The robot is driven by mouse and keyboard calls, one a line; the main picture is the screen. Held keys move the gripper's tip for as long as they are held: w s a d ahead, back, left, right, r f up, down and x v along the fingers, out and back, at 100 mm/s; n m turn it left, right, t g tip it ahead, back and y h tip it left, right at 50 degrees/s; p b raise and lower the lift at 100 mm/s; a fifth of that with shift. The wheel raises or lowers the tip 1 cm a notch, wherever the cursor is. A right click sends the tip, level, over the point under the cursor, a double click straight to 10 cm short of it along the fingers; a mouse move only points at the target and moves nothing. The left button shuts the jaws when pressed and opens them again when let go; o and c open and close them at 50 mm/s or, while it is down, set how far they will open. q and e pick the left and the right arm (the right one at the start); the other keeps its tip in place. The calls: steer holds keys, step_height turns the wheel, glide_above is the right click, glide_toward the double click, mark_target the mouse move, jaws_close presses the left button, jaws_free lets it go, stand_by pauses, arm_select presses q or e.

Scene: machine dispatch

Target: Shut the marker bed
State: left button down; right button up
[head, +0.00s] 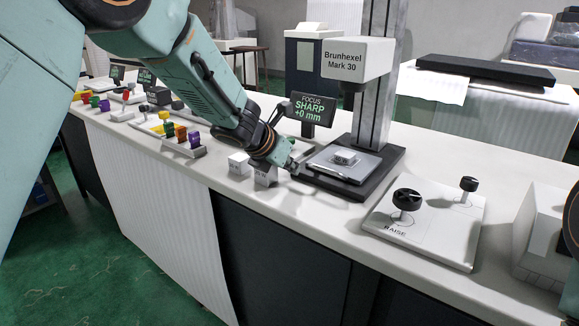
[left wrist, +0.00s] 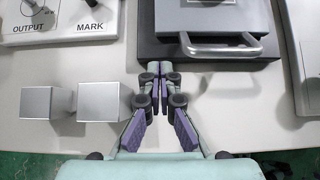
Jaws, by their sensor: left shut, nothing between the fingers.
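The marker bed is a light grey plate (head: 362,172) on the dark base of the Brunhexel Mark 30 marker (head: 358,58). A small metallic block (head: 345,157) sits on it. The bed's front bar handle (left wrist: 222,48) shows in the left wrist view, above the base's front edge. How far out the bed stands is hard to tell. My left gripper (left wrist: 158,70) is shut and empty, at the base's front edge and left of the handle in the wrist view. It also shows in the head view (head: 292,167), left of the bed. My right gripper is not in view.
Two metal cubes (left wrist: 48,102) (left wrist: 98,102) stand left of my left gripper. A focus display (head: 311,108) reads SHARP +0 mm. A panel with RAISE knob (head: 406,200) is right of the marker. Panels with coloured parts (head: 181,135) lie farther left.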

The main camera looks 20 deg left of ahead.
arm_select(q)
steer(key=p+v, duration=0.2)
steer(key=v, duration=0.7)
steer(key=shift+r, duration=0.25)
steer(key=shift+d, duration=0.1)
steer(key=shift+s+f, duration=0.1)
